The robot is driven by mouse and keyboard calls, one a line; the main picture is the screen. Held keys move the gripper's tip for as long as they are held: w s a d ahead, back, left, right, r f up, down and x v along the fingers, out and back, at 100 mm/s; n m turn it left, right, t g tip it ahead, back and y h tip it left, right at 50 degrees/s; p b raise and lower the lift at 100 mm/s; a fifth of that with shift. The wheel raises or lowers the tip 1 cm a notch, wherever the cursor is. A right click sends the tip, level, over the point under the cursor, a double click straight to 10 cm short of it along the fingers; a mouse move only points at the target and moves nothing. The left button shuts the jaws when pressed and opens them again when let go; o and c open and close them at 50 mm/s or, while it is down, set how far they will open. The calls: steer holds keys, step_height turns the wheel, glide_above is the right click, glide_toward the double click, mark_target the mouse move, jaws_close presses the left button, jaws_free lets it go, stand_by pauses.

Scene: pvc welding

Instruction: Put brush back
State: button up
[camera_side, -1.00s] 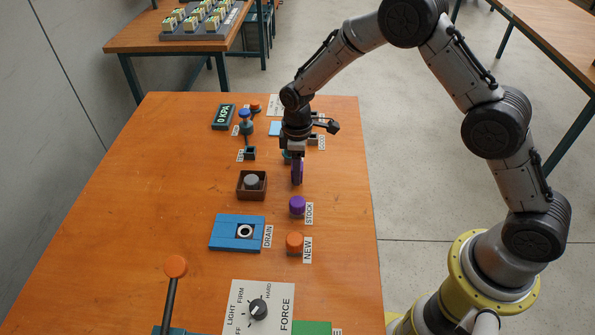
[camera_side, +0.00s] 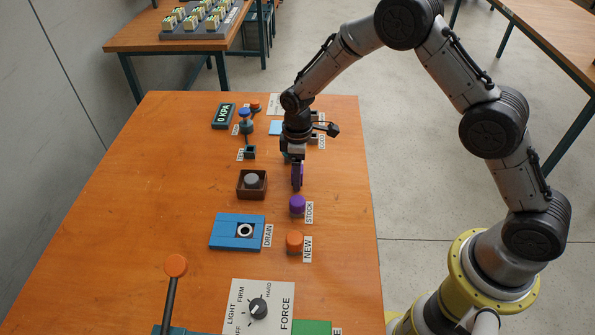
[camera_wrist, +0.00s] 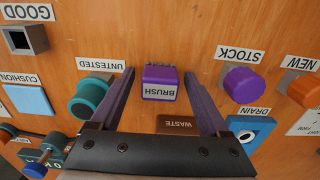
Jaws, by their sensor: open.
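The brush (camera_wrist: 160,82) is a purple block with a white BRUSH label and a dark, bristle-like edge. In the wrist view it sits between the two purple fingers of my gripper (camera_wrist: 160,75), with a gap on each side. My gripper is open and does not clasp it. In the side view my gripper (camera_side: 296,183) points down low over the table, beyond the purple STOCK knob. The brush cannot be made out apart from the purple fingers there. I cannot tell whether its underside touches the table.
The purple STOCK knob (camera_wrist: 243,84) is to the right of the fingers and the teal UNTESTED piece (camera_wrist: 91,98) to the left. The brown WASTE box (camera_wrist: 178,124) and blue DRAIN block (camera_wrist: 248,131) are close by. The orange NEW knob (camera_side: 294,243) stands nearer the side camera.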

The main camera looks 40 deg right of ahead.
step_height(320, 180, up, 12)
steer(key=shift+r, duration=0.15)
stand_by(0.3)
steer(key=s+d+r+m+t, duration=0.2)
steer(key=s+d+r+m, duration=0.1)
steer(key=s+r, duration=0.65)
steer(key=s+d+r+m+t, duration=0.2)
steer(key=s+d+r+m, duration=0.15)
steer(key=s+r, duration=0.6)
steer(key=s+d+f+m+t, duration=0.1)
steer(key=s+f, duration=0.3)
steer(key=s, duration=0.8)
steer(key=shift+d+m+t, duration=0.15)
steer(key=shift+m+t, duration=0.15)
steer(key=shift+m, duration=0.45)
